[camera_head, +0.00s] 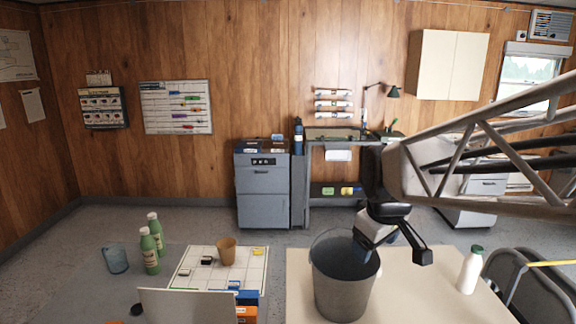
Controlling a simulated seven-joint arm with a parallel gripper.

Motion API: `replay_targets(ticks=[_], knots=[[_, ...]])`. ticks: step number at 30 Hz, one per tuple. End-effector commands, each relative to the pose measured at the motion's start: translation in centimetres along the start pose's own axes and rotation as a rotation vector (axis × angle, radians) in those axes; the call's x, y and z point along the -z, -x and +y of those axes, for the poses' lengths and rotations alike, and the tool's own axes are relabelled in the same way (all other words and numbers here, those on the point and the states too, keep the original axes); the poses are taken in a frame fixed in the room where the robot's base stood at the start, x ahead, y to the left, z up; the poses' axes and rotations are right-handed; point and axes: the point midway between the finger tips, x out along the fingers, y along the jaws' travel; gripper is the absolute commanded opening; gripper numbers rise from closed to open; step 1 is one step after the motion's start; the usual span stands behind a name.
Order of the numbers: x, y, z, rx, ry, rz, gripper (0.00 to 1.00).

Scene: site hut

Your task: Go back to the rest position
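My gripper (394,245) hangs at the end of my arm, over the right rim of a dark grey bucket (345,290) on the cream table. A dark fingertip shows at its right. A pale part with a blue end shows at its left, in front of the bucket's opening; I cannot tell whether this is a finger or something held. The space between the fingers is not clear from this view. The inside of the bucket is mostly hidden.
A white bottle with a green cap (470,270) stands right of the bucket. A chair (530,285) is at the right. Grey cabinets stand behind.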

Motion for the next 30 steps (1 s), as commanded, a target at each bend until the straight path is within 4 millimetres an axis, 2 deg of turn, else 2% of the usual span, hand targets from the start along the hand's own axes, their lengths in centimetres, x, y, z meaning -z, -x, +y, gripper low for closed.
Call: replay_targets(ticks=[6,15,21,30], knots=[[-3.5,3.4,-2.1,-0.025,-0.140,0.041,0.73],[-8.4,7.0,-5.1,-0.048,-0.336,0.099,0.73],[-11.1,8.5,-6.8,-0.056,-0.446,0.132,0.73],[-13.4,9.4,-8.2,-0.060,-0.536,0.161,0.73]])
